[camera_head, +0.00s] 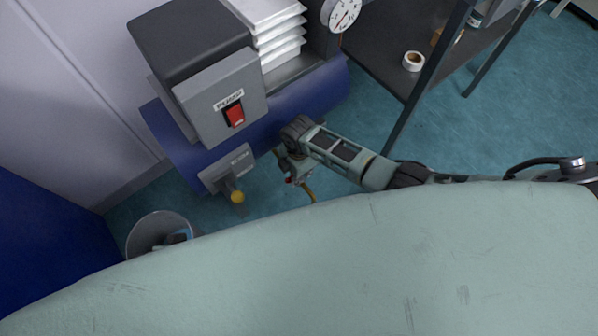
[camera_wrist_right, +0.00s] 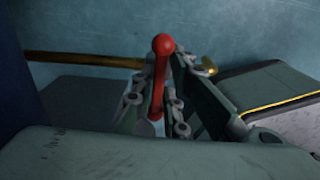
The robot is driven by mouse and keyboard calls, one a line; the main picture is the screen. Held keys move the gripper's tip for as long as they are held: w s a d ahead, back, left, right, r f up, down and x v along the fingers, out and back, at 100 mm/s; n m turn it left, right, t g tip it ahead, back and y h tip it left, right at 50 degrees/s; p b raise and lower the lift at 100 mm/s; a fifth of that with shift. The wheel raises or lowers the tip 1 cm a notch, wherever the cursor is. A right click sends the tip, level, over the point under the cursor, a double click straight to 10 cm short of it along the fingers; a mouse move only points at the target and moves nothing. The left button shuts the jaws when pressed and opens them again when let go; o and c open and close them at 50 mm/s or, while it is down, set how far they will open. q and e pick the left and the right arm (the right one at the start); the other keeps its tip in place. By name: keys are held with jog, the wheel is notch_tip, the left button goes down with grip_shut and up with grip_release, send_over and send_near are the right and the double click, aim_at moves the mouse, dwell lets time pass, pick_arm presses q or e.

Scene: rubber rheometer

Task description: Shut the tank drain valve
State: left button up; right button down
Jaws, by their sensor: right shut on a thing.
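The drain valve's red lever handle (camera_wrist_right: 159,80) stands between the fingers of my right gripper (camera_wrist_right: 155,112) in the right wrist view, and the fingers are closed on it. A brass-coloured pipe (camera_wrist_right: 85,59) runs behind it. In the head view my right gripper (camera_head: 294,174) is low below the blue tank (camera_head: 315,98); a bit of red shows at its fingers, and the valve is mostly hidden there. My left gripper is in neither view.
A grey box with a red switch (camera_head: 234,115) sits on the tank. A waste bin (camera_head: 134,238) stands lower left. A dark shelf table (camera_head: 375,62) with a tape roll (camera_head: 412,61) stands right.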

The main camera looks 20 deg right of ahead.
jog(key=c, duration=1.9)
grip_release()
jog(key=shift+w+a+r, duration=0.2)
jog(key=shift+w, duration=0.2)
jog(key=shift+c, duration=0.2)
jog(key=shift+o, duration=0.5)
jog(key=shift+s+f, duration=0.1)
jog(key=shift+s, duration=0.05)
jog(key=shift+d, duration=0.1)
notch_tip(320, 180, up, 12)
